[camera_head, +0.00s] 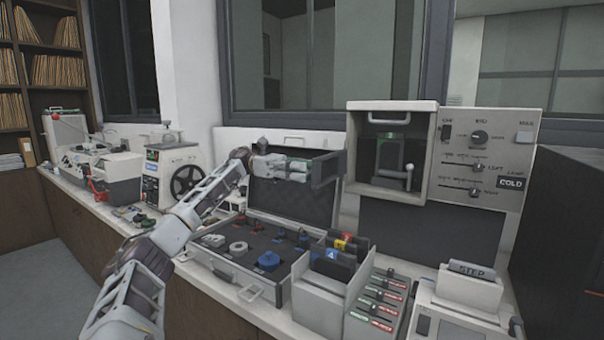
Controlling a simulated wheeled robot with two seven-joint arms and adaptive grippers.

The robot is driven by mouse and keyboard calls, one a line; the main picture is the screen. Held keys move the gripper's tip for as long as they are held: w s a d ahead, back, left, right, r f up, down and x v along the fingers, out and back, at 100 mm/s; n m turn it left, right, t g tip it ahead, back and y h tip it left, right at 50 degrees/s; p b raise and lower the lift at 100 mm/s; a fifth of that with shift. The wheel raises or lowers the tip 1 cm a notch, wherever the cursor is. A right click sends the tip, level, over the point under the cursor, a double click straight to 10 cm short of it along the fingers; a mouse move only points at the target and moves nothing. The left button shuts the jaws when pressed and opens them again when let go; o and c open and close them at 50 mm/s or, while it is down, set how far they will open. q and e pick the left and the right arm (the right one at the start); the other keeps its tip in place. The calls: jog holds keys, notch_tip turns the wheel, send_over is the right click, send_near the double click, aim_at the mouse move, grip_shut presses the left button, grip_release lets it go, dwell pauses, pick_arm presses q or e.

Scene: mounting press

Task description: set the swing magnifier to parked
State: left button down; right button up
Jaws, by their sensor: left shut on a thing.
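The swing magnifier (327,169) appears to be the dark rectangular frame at the left side of the press. It stands out to the left of the press's open chamber. My left gripper (306,168) reaches in from the left and is shut at the frame's left edge. The fingers partly hide that edge, and the frame's hinge or arm cannot be made out. My right gripper is not in view.
The press (432,110) has a chamber with a lever, beside a panel with a knob and sliders. An open case (232,268) of tools lies below my left arm. A file box (318,300) and STEP unit (470,288) stand in front. Machines line the bench at left.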

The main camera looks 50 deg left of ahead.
pick_arm(q)
jog(key=shift+a+r, duration=0.2)
jog(key=shift+r, duration=0.15)
jog(key=c, duration=1.4)
grip_release()
jog(key=shift+a, duration=0.1)
jog(key=shift+o, duration=0.6)
jog(key=shift+s+f, duration=0.1)
jog(key=shift+f, duration=0.15)
jog(key=v, duration=0.7)
jog(key=shift+a, duration=0.2)
